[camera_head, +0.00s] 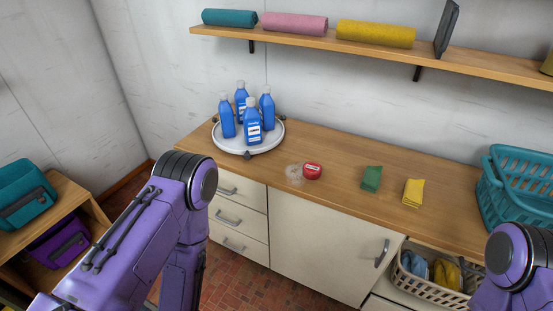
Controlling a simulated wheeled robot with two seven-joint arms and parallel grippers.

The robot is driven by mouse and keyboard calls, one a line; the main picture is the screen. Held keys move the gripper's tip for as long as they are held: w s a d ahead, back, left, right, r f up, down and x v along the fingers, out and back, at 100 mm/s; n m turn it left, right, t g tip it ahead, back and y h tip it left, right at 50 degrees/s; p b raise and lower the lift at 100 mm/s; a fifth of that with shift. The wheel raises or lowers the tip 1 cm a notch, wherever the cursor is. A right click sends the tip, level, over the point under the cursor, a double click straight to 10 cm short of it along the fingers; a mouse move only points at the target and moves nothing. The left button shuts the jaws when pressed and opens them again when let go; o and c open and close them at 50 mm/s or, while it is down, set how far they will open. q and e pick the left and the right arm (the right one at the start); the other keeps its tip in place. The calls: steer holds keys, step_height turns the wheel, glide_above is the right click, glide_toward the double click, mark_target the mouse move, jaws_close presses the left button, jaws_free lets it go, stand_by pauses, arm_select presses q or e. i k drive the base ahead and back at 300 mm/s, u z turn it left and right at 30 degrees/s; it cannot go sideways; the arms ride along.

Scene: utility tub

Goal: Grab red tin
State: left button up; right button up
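A small round red tin (313,171) with a pale label on its side sits on the wooden countertop (340,158), near the front edge. A clear, whitish transparent item (294,174) lies right beside it on the left; I cannot tell what it is. My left arm comes in from the lower left, with its elbow in front of the drawers and its lower part hanging down. My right arm shows only at the lower right corner. Neither gripper is in the picture, so their fingers cannot be seen.
Several blue bottles (253,122) stand on a round white tray (268,141) left of the tin. A green sponge (371,178) and a yellow one (413,192) lie to its right. A teal basket (519,190) stands at the right end. A shelf (300,40) runs above.

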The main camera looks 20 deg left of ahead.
mark_target(311, 171)
steer(key=u, duration=0.3)
steer(key=i, duration=0.85)
steer(key=z, duration=0.05)
